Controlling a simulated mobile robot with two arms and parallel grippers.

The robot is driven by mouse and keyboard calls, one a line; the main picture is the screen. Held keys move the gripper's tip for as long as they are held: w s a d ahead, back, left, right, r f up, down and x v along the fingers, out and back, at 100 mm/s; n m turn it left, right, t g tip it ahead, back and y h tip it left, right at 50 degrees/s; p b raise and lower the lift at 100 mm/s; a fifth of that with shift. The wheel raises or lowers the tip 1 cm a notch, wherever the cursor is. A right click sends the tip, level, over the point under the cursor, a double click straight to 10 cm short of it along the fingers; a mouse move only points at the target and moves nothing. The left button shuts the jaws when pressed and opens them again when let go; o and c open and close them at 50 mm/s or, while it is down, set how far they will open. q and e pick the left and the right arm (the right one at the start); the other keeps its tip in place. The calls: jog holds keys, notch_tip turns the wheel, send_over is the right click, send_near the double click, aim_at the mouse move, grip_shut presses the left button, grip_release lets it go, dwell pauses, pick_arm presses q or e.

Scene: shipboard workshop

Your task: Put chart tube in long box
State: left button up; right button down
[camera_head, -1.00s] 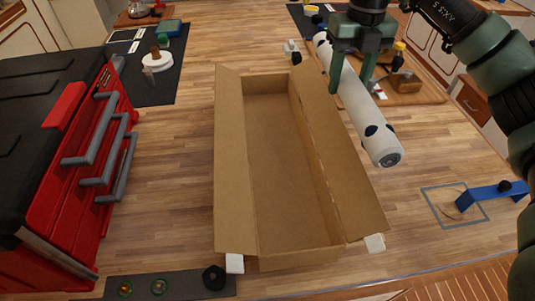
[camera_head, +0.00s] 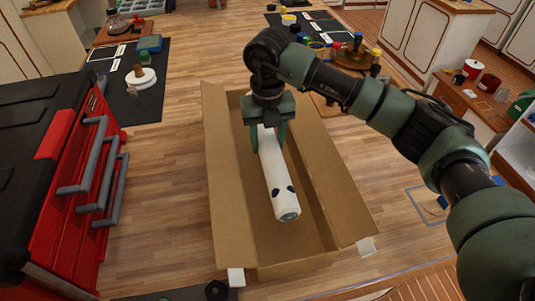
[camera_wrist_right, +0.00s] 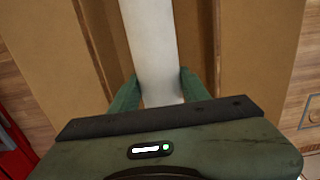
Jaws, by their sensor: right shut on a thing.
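The chart tube (camera_head: 278,179) is white with dark blue spots and a grey end cap. My right gripper (camera_head: 268,148) is shut on it near its far part. The tube lies lengthwise over the opening of the long box (camera_head: 228,190), an open cardboard box with its side flaps spread. I cannot tell how far the tube is above the box floor. In the right wrist view the tube (camera_wrist_right: 150,50) runs between the two green fingers (camera_wrist_right: 160,92), with box walls on both sides. My left gripper is not in view.
A red tool cabinet (camera_head: 60,170) with grey handles stands left of the box. Dark mats with small items (camera_head: 135,80) lie at the back left. Small white blocks (camera_head: 236,277) sit at the box's front corners.

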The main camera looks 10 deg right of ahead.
notch_tip(320, 180, down, 3)
jog(key=shift+r, duration=0.15)
notch_tip(320, 180, down, 3)
jog(key=shift+f+p, duration=0.1)
jog(key=shift+p, duration=0.7)
jog(key=shift+f, duration=0.5)
jog(key=shift+f, duration=0.15)
jog(key=c, duration=0.7)
grip_release()
